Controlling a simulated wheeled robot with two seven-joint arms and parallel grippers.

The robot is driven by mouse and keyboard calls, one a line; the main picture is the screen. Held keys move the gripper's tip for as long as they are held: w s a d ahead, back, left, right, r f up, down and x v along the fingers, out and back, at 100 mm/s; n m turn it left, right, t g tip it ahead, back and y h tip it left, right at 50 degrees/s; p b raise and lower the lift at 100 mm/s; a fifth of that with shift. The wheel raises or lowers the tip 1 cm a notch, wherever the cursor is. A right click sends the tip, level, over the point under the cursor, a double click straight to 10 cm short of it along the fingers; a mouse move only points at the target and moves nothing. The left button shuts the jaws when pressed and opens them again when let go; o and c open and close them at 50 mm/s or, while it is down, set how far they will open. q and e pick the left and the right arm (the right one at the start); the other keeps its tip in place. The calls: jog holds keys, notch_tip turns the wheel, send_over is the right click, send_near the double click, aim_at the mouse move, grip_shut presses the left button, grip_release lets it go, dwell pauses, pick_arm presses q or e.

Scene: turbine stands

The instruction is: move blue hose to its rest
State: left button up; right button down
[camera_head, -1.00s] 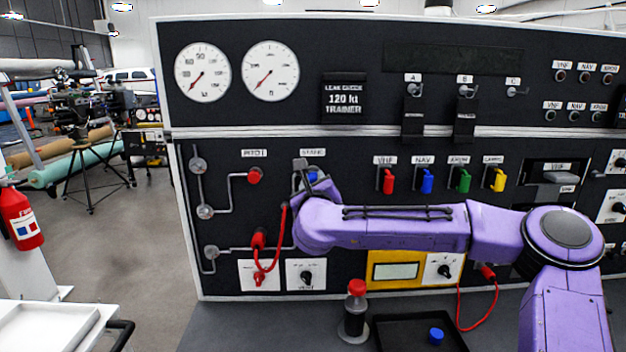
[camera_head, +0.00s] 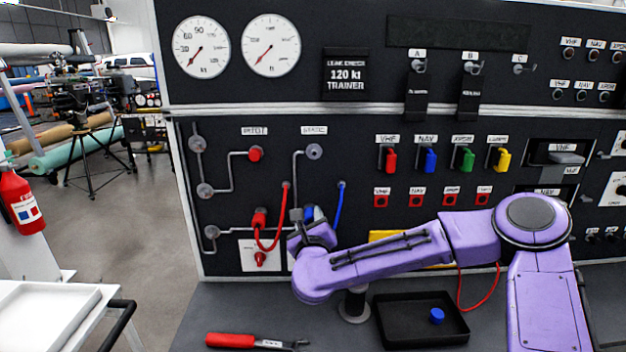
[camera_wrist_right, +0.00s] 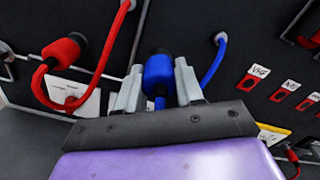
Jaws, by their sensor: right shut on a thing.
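My right gripper (camera_head: 304,214) is shut on the blue connector at the end of the blue hose (camera_head: 339,203), in front of the panel, below the bare grey STATIC port (camera_head: 314,151). In the right wrist view, the blue connector (camera_wrist_right: 159,75) sits between the two grey fingers of the gripper (camera_wrist_right: 158,82). The blue hose (camera_wrist_right: 213,66) runs from a panel fitting at upper right down behind the gripper. I cannot make out a rest for it; my purple arm hides the panel below. My left gripper is not in view.
The red hose (camera_head: 284,215) and its red connector (camera_head: 260,217) are close on the left.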

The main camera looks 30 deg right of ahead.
jog(key=shift+w+d+f, duration=0.3)
jog(key=shift+d+f, duration=0.1)
jog(key=shift+f, duration=0.3)
jog(key=shift+w+d+f, duration=0.25)
jog(key=shift+d+f, duration=0.15)
jog(key=shift+f, duration=0.3)
jog(key=shift+w+d+f, duration=0.3)
jog(key=shift+d+f, duration=0.1)
jog(key=shift+f, duration=0.3)
jog(key=shift+w, duration=0.1)
jog(key=shift+w+d+b, duration=0.15)
jog(key=shift+b, duration=0.35)
